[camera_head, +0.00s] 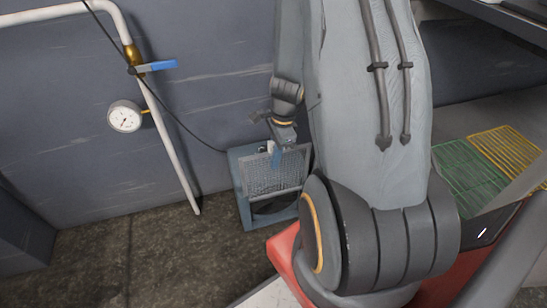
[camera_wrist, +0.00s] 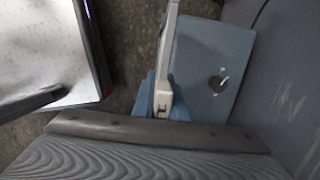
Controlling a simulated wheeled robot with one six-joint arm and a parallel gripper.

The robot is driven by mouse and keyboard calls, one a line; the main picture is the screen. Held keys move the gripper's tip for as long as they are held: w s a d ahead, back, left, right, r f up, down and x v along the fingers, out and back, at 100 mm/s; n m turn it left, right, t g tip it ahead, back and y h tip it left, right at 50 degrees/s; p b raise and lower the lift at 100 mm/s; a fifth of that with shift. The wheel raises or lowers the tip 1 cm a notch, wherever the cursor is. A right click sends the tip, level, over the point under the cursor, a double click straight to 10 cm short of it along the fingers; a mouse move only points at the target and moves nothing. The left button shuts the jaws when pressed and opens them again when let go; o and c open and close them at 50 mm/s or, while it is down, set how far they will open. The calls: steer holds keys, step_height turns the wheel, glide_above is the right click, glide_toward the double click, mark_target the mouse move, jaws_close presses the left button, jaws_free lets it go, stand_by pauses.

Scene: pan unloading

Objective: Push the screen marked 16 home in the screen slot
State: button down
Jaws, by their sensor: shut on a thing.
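A blue-grey box (camera_head: 243,190) stands on the floor against the wall in the head view. The screen (camera_head: 277,176), a pale-framed grey mesh panel, is at its front, above a dark opening. In the wrist view the screen (camera_wrist: 173,40) shows as a thin pale edge beside the box's top (camera_wrist: 212,62), and a ribbed grey part of my gripper (camera_wrist: 160,128) covers the lower picture. No number is readable. The slot and how deep the screen sits are hidden.
A white pipe (camera_head: 170,140) with a blue-handled valve (camera_head: 153,67) and a round gauge (camera_head: 125,117) runs down the wall left of the box. A black cable hangs nearby. Green (camera_head: 465,172) and yellow (camera_head: 508,150) racks lie at right. Floor left of the box is clear.

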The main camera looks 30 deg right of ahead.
mark_target(274, 177)
steer(key=shift+f+b, duration=4.65)
steer(key=shift+f, duration=0.35)
stand_by(3.0)
